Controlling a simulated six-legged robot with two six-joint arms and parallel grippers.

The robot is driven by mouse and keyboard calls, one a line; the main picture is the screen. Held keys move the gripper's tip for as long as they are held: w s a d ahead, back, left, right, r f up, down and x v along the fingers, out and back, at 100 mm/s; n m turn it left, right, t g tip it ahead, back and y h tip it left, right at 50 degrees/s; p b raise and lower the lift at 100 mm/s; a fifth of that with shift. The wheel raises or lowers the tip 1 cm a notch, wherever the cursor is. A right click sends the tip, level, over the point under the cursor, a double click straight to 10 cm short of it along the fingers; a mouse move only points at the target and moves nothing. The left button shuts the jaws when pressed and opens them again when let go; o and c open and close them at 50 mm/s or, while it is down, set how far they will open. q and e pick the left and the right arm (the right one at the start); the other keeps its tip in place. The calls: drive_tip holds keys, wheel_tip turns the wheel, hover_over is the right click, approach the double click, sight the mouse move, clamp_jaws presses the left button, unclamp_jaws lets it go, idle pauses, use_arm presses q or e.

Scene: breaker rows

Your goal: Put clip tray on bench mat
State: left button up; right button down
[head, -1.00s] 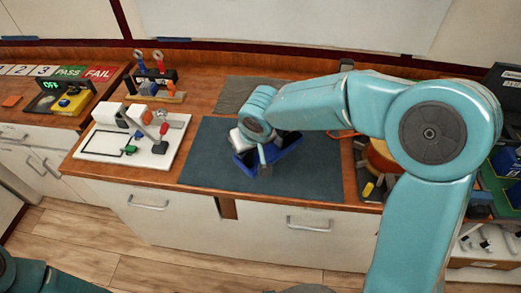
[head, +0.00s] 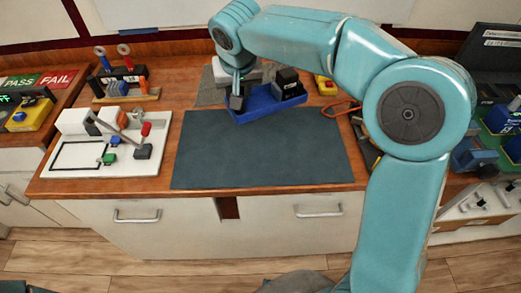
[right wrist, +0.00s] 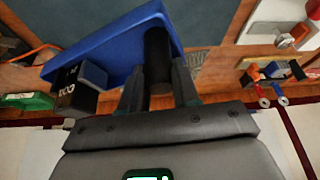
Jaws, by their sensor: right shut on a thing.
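The blue clip tray (head: 262,104) is at the far edge of the dark bench mat (head: 260,155), partly over the grey mesh patch behind it. I cannot tell whether it rests or hangs just above. My right gripper (head: 237,100) is at the tray's left end. In the right wrist view, its fingers (right wrist: 160,88) are shut around a black upright grip at the end of the tray (right wrist: 120,45). A black block (head: 287,80) sits at the tray's other end; it also shows in the right wrist view (right wrist: 80,82). My left gripper is out of view.
The mat's surface is bare. A white board with small parts (head: 80,165) lies left of it. A wooden stand with rings (head: 125,90) is behind that. An orange cable (head: 340,108) and a yellow box (head: 325,86) are to the right.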

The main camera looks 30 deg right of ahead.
drive_tip(key=s+d+r+m+h+b, duration=0.1)
drive_tip(key=s+d+r+m+b, duration=0.2)
drive_tip(key=d+r+m+b, duration=0.15)
drive_tip(key=g+b, duration=0.1)
drive_tip(key=b, duration=0.3)
hover_over(263, 150)
wheel_tip(263, 150, down, 14)
drive_tip(key=shift+h, duration=0.3)
wheel_tip(263, 150, down, 4)
drive_tip(key=shift+d+f, duration=0.1)
drive_tip(key=shift+w+f, duration=0.1)
drive_tip(key=shift+f, duration=0.25)
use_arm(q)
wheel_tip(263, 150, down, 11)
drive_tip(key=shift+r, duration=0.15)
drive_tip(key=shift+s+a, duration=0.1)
use_arm(e)
drive_tip(key=shift+b, duration=0.3)
drive_tip(key=c, duration=0.8)
unclamp_jaws()
drive_tip(key=shift+f, duration=0.15)
